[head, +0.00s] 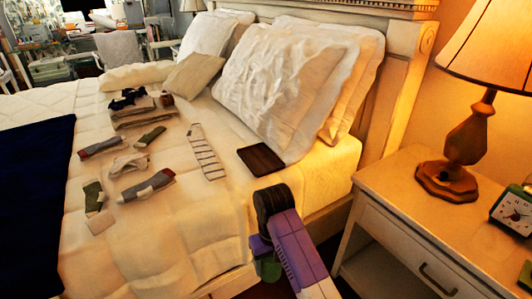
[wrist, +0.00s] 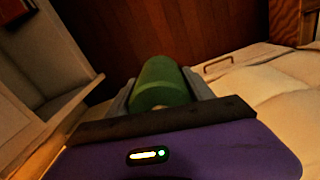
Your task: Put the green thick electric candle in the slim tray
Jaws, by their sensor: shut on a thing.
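The green thick candle (wrist: 160,84) is held between the two grey fingers of my gripper (wrist: 162,90) in the wrist view. In the head view, a green bit of the candle (head: 268,268) shows below my purple arm, beside the bed's near side; most of it is hidden. A slim, long, pale tray with dark cross lines (head: 206,154) lies on the bed, left of the pillows. A small dark brown flat board or tray (head: 261,159) lies to its right, near the pillows. The candle is apart from both.
Several rolled socks (head: 148,186) and folded cloths (head: 145,112) lie on the bed (head: 165,250), left of the pale tray. Pillows (head: 285,90) stand at the headboard. A nightstand (head: 400,195) with a lamp (head: 465,140) and clock (head: 513,210) is at right.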

